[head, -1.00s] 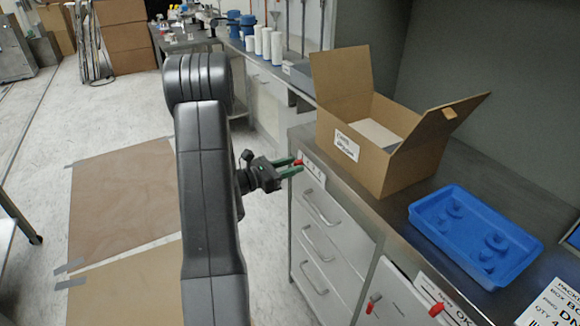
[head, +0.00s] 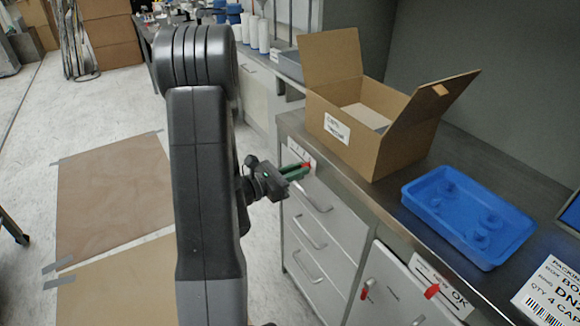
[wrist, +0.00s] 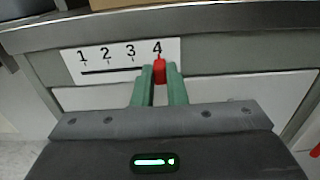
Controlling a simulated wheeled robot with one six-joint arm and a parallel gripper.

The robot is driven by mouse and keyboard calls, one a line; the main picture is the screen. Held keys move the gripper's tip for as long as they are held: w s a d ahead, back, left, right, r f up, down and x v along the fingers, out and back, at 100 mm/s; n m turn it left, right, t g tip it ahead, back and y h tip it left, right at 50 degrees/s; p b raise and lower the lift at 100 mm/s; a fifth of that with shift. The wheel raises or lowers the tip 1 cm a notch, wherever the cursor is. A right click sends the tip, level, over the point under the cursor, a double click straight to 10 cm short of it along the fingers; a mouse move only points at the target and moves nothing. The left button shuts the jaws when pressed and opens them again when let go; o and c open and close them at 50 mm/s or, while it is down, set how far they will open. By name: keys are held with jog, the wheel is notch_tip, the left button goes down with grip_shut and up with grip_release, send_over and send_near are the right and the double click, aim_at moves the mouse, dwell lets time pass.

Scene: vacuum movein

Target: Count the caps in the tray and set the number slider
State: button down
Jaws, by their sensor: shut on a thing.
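My gripper (head: 303,170) reaches the front edge of the counter in the head view. In the wrist view its green fingers (wrist: 160,82) are shut on the red slider knob (wrist: 159,68). The knob stands right under the 4 on the white number scale (wrist: 100,58), which reads 1 to 4. The scale's slot shows as a dark line left of the knob. The blue tray (head: 440,238) sits on the counter to the right. Several blue round caps (head: 490,222) lie in it, the same colour as the tray, so their edges are hard to tell.
An open cardboard box (head: 350,150) stands on the counter behind the tray. Grey drawers (head: 320,240) with handles lie below the scale. Red levers (head: 432,292) sit on the front further right, beside an OK label.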

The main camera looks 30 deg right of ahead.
jog(key=shift+s, duration=0.15)
jog(key=c, duration=1.4)
grip_release()
jog(key=shift+s, duration=0.1)
jog(key=shift+c, duration=0.2)
jog(key=a, duration=1.3)
jog(key=shift+s+a+p, duration=0.35)
jog(key=shift+s, duration=0.1)
jog(key=shift+d, duration=0.1)
jog(key=w+d, duration=0.1)
jog(key=d, duration=1.2)
jog(key=shift+b, duration=0.3)
